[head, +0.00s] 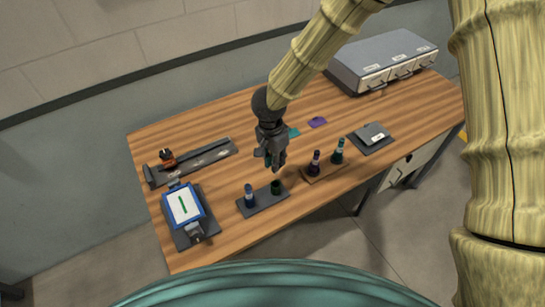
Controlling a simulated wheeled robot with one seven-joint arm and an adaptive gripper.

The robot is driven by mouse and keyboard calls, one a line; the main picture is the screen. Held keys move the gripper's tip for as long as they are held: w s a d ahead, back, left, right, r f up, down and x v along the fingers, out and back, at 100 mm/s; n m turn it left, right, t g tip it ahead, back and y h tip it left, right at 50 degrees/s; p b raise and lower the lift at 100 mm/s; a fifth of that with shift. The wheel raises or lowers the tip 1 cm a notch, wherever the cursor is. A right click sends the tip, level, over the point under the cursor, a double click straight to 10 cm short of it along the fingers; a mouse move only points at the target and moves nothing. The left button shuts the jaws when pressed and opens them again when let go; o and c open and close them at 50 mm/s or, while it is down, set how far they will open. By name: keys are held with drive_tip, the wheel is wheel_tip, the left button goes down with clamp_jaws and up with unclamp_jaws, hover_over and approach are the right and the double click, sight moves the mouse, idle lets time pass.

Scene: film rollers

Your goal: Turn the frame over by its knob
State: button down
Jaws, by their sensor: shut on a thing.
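The blue frame (183,203) lies on a dark grey base at the left front of the table, its pale panel facing up with a green stripe on it. A grey fitting (196,231) sits at its near end; I cannot tell if this is the knob. My gripper (272,162) is above the middle of the table, pointing down, well to the right of the frame and apart from it. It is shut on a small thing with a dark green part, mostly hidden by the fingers.
A brown rack (326,171) holds purple and green pieces. A grey rail (205,160), a dark plate (371,138) and a grey drawer cabinet (385,55) stand around.

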sight(276, 174)
drive_tip(key=shift+d+f+m+y, duration=0.1)
drive_tip(key=shift+f+m+y, duration=0.3)
drive_tip(key=shift+f+m, duration=0.5)
wheel_tip(276, 174, down, 6)
drive_tip(key=b, duration=0.6)
drive_tip(key=shift+r, duration=0.25)
drive_tip(key=shift+f, duration=1.05)
drive_tip(key=shift+f+p, duration=0.1)
drive_tip(key=shift+p, duration=0.35)
drive_tip(key=c, duration=1.3)
unclamp_jaws()
drive_tip(key=shift+c, duration=0.2)
drive_tip(key=shift+o, duration=0.2)
drive_tip(key=o, duration=0.4)
